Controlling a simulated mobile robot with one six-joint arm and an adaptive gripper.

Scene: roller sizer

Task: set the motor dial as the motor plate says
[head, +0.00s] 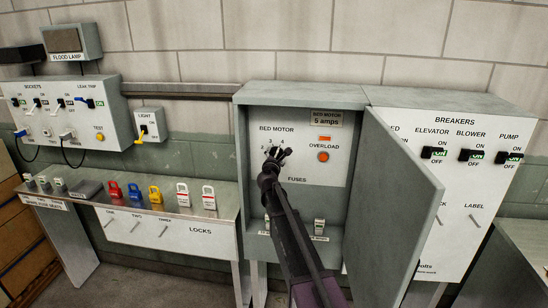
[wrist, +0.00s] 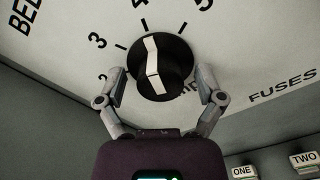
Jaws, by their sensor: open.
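The motor plate (head: 325,118) reads "BED MOTOR 5 amps" in the head view. The motor dial (wrist: 178,80) is a black round knob with a white bar across it. In the wrist view the numbers 2, 3, 4 and 5 curve around it, and the bar's upper end lies nearest the tick of the 4. My gripper (wrist: 160,76) is open, with one finger on each side of the dial and a visible gap at each side.
An orange overload button (head: 323,156) sits right of the dial. The open cabinet door (head: 400,205) stands out to the right of my arm. Fuses (head: 319,226) sit low in the cabinet. A shelf (head: 165,228) with padlocks is at left, the breakers panel (head: 455,195) at right.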

